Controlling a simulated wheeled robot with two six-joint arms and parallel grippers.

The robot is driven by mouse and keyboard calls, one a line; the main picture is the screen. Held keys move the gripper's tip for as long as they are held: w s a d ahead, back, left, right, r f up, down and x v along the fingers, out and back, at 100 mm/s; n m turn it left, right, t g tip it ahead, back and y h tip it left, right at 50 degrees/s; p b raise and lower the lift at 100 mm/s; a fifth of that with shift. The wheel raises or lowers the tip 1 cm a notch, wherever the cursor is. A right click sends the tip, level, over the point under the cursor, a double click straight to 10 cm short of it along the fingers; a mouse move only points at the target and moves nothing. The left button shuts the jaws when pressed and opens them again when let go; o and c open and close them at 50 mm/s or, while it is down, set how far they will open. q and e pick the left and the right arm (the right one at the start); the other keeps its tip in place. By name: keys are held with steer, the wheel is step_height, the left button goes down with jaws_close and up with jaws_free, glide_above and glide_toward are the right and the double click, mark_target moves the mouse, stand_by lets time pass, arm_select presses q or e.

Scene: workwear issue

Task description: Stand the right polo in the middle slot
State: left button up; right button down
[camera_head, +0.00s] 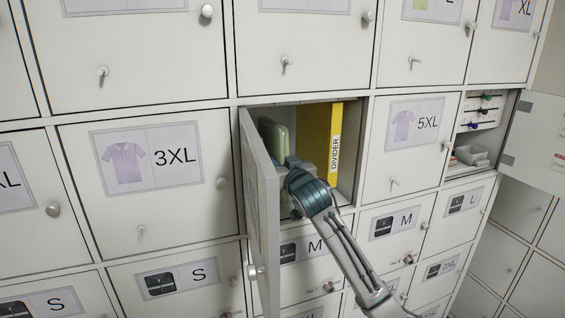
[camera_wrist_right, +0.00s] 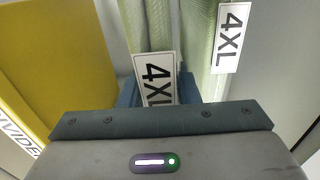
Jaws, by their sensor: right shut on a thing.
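In the head view a pale green folded polo (camera_head: 273,135) stands on edge in the left part of an open locker. My right gripper (camera_head: 296,164) reaches into that locker. In the right wrist view its fingers (camera_wrist_right: 158,92) are shut on a pale green polo (camera_wrist_right: 146,22) with a white 4XL tag (camera_wrist_right: 155,78). A second green polo (camera_wrist_right: 197,40) with its own 4XL tag (camera_wrist_right: 230,38) stands beside it, to the right. A yellow divider (camera_head: 335,130) marks off the locker's right side. My left gripper is not in view.
The locker's door (camera_head: 262,215) hangs open towards me, close to the left of my right arm. Closed doors labelled 3XL (camera_head: 175,157) and 5XL (camera_head: 428,124) flank the locker. Another open compartment (camera_head: 478,130) with small items is at the right.

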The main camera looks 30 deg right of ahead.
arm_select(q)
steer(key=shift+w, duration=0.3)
arm_select(e)
steer(key=shift+w+d+f, duration=0.1)
steer(key=shift+w+f, duration=0.05)
steer(key=shift+f, duration=0.35)
steer(key=c, duration=1.2)
jaws_free()
steer(key=shift+c, duration=0.2)
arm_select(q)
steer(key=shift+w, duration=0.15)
arm_select(e)
steer(key=shift+o, duration=1.4)
steer(key=shift+w+d, duration=0.1)
steer(key=shift+w, duration=0.15)
steer(key=shift+s, duration=0.1)
arm_select(q)
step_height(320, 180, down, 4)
steer(key=b, duration=0.3)
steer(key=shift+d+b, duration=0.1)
steer(key=shift+b, duration=0.3)
arm_select(e)
steer(key=v, duration=1)
steer(key=shift+s, duration=0.3)
